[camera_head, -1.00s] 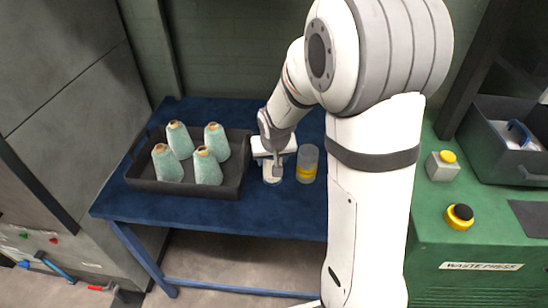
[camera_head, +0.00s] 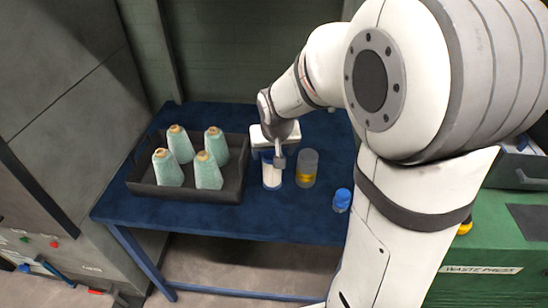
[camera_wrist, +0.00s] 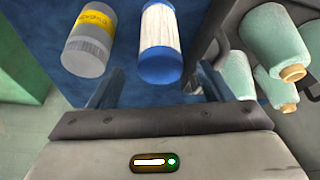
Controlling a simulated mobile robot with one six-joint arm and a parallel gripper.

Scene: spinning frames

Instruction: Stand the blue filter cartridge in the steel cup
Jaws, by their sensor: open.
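The blue filter cartridge (camera_head: 271,176), white and pleated with blue end caps, stands upright on the blue table. It also shows in the wrist view (camera_wrist: 161,40), just beyond the gap between my fingers. My gripper (camera_head: 279,161) is open above and close to the cartridge, partly covering its top. In the wrist view its two fingers (camera_wrist: 163,88) are spread with nothing between them. Whether a finger touches the cartridge I cannot tell. I cannot make out a steel cup in either view.
A grey canister with a yellow label (camera_head: 307,170) stands close to the cartridge's right. A small blue-capped jar (camera_head: 342,200) stands near my arm. A dark tray (camera_head: 190,192) with several teal yarn cones is at left. A green machine (camera_head: 455,285) is at right.

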